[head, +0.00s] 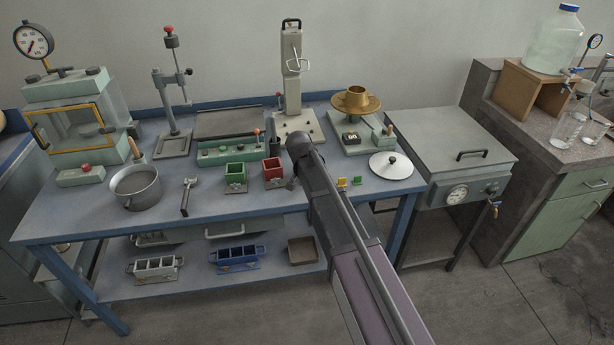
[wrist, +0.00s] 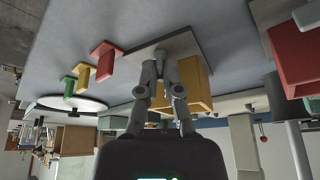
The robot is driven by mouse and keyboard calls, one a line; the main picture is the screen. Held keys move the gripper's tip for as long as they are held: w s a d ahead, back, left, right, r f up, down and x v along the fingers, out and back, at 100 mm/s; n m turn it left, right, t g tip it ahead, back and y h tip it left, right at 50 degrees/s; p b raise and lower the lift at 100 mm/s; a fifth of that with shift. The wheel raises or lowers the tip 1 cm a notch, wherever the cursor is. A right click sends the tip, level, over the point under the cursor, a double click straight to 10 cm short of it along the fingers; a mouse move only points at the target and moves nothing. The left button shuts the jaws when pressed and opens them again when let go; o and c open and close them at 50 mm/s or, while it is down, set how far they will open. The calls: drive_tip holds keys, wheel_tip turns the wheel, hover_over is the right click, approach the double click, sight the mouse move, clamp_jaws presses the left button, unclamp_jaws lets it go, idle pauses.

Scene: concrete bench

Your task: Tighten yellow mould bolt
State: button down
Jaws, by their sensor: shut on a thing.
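The yellow mould (wrist: 199,84) stands on its grey base plate (wrist: 205,50) in the wrist view, which looks upside down. My gripper (wrist: 163,60) is right in front of the mould, its two fingers drawn together at its side. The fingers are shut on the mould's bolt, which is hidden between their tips. In the head view my arm covers the yellow mould and my gripper.

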drive_tip(key=c, duration=1.1)
unclamp_jaws()
drive_tip(key=shift+o, duration=1.4)
wheel_tip(320, 180, up, 14)
drive_tip(key=w+g+y+p, duration=0.1)
drive_tip(key=g+p, duration=0.3)
drive_tip(key=p, duration=1.1)
drive_tip(key=shift+d+y, duration=0.2)
drive_tip(key=shift+y, duration=0.1)
drive_tip(key=shift+f, duration=0.35)
wheel_tip(320, 180, down, 13)
drive_tip(key=b, duration=1.3)
drive_tip(key=shift+f+b, duration=0.2)
drive_tip(key=shift+b, duration=0.2)
